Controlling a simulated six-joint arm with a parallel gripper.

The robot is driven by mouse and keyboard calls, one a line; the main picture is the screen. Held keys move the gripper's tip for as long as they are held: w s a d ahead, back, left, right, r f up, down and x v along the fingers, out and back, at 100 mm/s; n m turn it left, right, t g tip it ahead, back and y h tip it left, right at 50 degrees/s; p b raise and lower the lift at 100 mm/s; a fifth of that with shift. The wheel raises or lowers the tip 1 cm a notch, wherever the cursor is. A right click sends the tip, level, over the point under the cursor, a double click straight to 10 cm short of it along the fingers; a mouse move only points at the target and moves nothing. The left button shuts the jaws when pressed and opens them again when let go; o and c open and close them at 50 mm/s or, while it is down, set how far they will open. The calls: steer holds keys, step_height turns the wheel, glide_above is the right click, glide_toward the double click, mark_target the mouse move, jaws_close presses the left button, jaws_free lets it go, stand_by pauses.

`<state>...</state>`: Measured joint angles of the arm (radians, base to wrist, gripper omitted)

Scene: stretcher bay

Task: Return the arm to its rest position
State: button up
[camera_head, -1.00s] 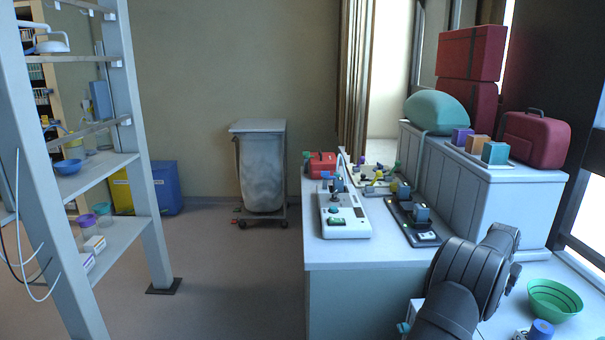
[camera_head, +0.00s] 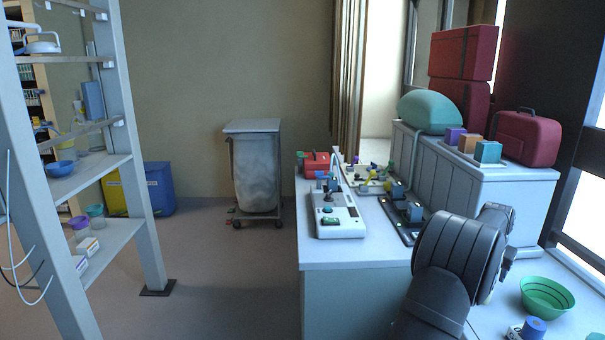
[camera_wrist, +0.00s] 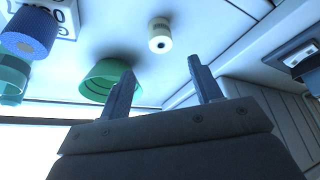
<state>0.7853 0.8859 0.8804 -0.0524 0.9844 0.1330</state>
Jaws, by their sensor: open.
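In the wrist view my gripper (camera_wrist: 157,88) shows two dark fingers set well apart with nothing between them. It is open and empty. In the head view my black arm is folded at the lower right, in front of the white counter (camera_head: 340,258), and the fingers cannot be made out there. A green bowl (camera_head: 547,297) stands on the counter to the right of my arm. It also shows beyond the left finger in the wrist view (camera_wrist: 98,84). A pale roll (camera_wrist: 160,38) lies beyond the fingers in the wrist view.
A blue cylinder (camera_head: 534,327) stands near the green bowl. A white device (camera_head: 338,220) and a dark tray (camera_head: 405,222) lie on the counter left of my arm. A white cabinet (camera_head: 470,190) bears a red case (camera_head: 527,140) behind it.

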steer(key=x, duration=1.2)
steer(key=shift+f, duration=0.25)
steer(key=r, duration=0.3)
steer(key=s+r, duration=0.1)
steer(key=r, duration=0.1)
steer(key=shift+d+r, duration=0.15)
steer(key=shift+r, duration=0.1)
steer(key=s+d+r, duration=0.3)
steer(key=s+r, duration=0.3)
steer(key=s, duration=0.6)
steer(key=s+n, duration=0.2)
steer(key=s, duration=2.9)
steer(key=w+f, duration=0.3)
steer(key=w, duration=0.3)
steer(key=shift+f+t+y, duration=0.2)
steer(key=shift+t+y, duration=0.1)
steer(key=shift+s+a, duration=0.1)
